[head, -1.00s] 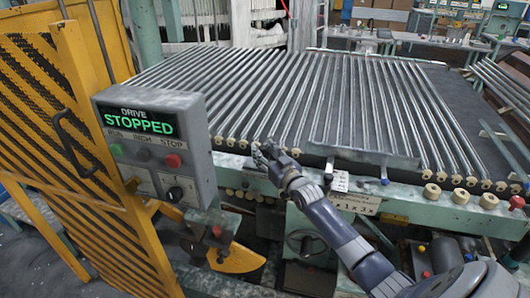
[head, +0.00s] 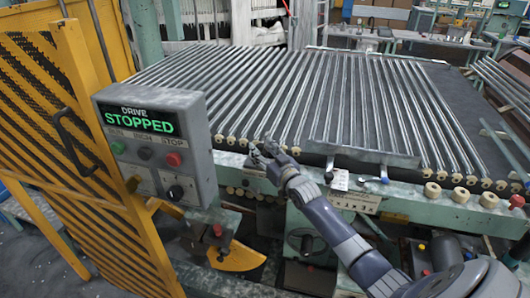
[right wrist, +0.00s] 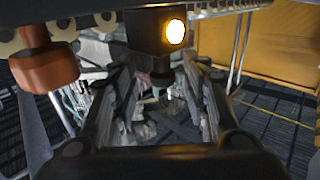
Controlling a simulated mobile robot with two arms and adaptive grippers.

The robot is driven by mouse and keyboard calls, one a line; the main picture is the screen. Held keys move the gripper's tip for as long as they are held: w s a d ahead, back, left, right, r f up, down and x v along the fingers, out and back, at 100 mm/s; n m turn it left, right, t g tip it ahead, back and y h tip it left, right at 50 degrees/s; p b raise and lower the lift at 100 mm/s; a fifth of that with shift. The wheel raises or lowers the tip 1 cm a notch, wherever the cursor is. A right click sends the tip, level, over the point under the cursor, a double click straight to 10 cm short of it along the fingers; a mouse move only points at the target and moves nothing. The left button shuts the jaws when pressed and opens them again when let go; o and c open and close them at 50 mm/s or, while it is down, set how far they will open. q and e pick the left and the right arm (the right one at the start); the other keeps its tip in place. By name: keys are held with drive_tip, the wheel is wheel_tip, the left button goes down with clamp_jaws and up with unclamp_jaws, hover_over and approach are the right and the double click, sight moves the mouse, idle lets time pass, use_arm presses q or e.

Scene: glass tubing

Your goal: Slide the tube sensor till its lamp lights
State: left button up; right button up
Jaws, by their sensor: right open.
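The tube sensor (right wrist: 148,32) is a dark box at the top of the right wrist view. Its round lamp (right wrist: 174,31) glows yellow-white. A short dark knob (right wrist: 161,77) hangs under the box. My right gripper (right wrist: 160,108) is open, with a finger on each side below the box, and nothing is clamped between them. In the head view my right gripper (head: 262,153) is at the front edge of the tube bed, right of the control box. The sensor cannot be made out there. My left gripper is out of view.
Parallel tubes (head: 300,95) lie across the bed behind the gripper. The control box (head: 155,148) reads DRIVE STOPPED and stands left of it, beside a yellow mesh guard (head: 60,120). A brown knob (right wrist: 45,68) hangs close to the left finger in the right wrist view.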

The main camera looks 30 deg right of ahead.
drive_tip(key=s+a, duration=0.1)
drive_tip(key=s, duration=1.1)
